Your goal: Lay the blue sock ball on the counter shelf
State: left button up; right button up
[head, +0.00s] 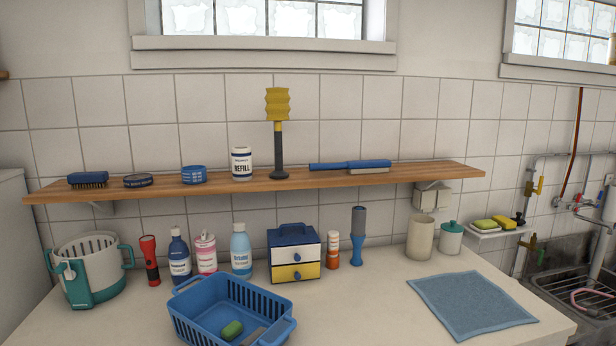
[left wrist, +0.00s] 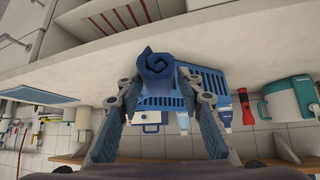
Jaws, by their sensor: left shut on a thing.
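The blue sock ball (left wrist: 155,68), a rolled dark-blue bundle with a spiral end, shows in the left wrist view. My left gripper (left wrist: 158,86) is shut on it, with one finger on each side. The left wrist view is upside down, with the counter (left wrist: 75,70) and the blue basket behind the sock ball. The wooden shelf (head: 440,173) runs along the tiled wall above the counter in the head view. Neither gripper nor the sock ball shows in the head view. My right gripper is in neither view.
The shelf carries a blue brush (head: 88,179), two tins, a refill jar (head: 242,163), a yellow-headed tool (head: 278,105) and a blue-handled brush (head: 350,165). Its right end is clear. Below stand a blue basket (head: 205,317), bottles, a small drawer box (head: 294,253) and a blue cloth (head: 472,303).

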aim_at(413, 171)
jog(key=i+l, duration=0.1)
jog(key=l, duration=0.3)
jog(key=i+l, duration=0.1)
jog(key=l, duration=0.3)
jog(key=i+l, duration=0.1)
jog(key=l, duration=0.75)
jog(key=i+l, duration=0.15)
jog(key=l, duration=0.25)
